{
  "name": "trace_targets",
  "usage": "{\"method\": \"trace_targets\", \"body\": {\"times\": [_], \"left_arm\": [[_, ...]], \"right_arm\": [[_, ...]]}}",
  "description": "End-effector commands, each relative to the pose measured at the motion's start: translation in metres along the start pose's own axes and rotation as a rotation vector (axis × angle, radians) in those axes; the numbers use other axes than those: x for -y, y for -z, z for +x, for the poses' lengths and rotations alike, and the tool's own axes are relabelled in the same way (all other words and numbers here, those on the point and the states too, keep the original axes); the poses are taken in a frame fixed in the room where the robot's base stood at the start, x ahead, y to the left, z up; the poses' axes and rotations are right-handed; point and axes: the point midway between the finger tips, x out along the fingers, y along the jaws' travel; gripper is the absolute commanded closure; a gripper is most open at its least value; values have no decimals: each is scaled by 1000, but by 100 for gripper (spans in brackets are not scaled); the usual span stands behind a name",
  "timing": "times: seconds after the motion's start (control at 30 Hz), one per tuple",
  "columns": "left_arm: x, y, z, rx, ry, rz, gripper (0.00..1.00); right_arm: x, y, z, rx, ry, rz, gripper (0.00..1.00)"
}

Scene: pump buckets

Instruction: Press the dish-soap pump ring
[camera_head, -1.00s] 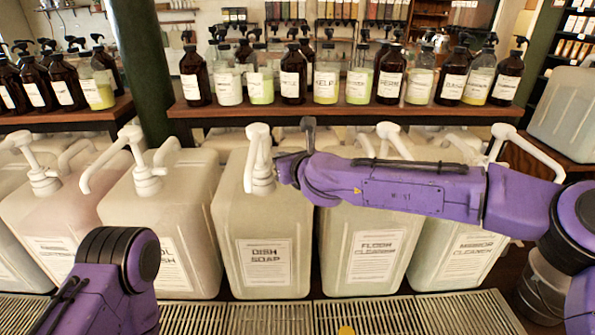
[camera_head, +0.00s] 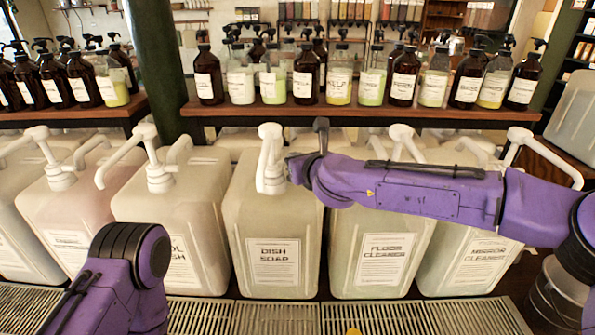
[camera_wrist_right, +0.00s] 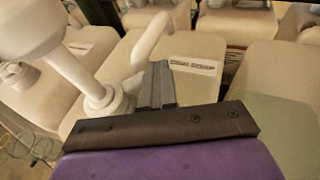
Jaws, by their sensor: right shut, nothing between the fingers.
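The dish-soap container (camera_head: 271,225) is a large cream jug labelled DISH SOAP, standing in the middle of the front row. Its white pump (camera_head: 268,155) rises from the top, spout toward me. No separate pump ring can be made out. My right gripper (camera_head: 294,162) reaches in from the right beside this pump at its upper stem; I cannot tell whether they touch. In the right wrist view its fingers (camera_wrist_right: 157,84) are shut together and empty, with a white pump collar (camera_wrist_right: 106,100) just left of them. My left gripper is out of view.
Similar jugs stand close on both sides, including the floor-cleaner jug (camera_head: 382,240) and mirror-cleaner jug (camera_head: 468,250). A drip grate (camera_head: 275,318) runs along the front. A wooden shelf (camera_head: 360,112) with amber and clear bottles is behind. A metal bucket (camera_head: 556,295) stands at right.

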Motion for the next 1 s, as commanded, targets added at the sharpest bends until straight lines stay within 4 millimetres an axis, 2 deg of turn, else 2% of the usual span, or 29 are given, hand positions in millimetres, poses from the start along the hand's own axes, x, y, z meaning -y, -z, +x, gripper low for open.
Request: {"method": "trace_targets", "body": {"times": [0.73,0.87,1.0], "left_arm": [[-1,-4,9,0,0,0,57],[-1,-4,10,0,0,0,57],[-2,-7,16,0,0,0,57]], "right_arm": [[-20,4,-11,-2,-18,-7,100],[-20,6,-12,-2,-21,-7,100],[-12,10,-21,0,-24,-2,100]]}}
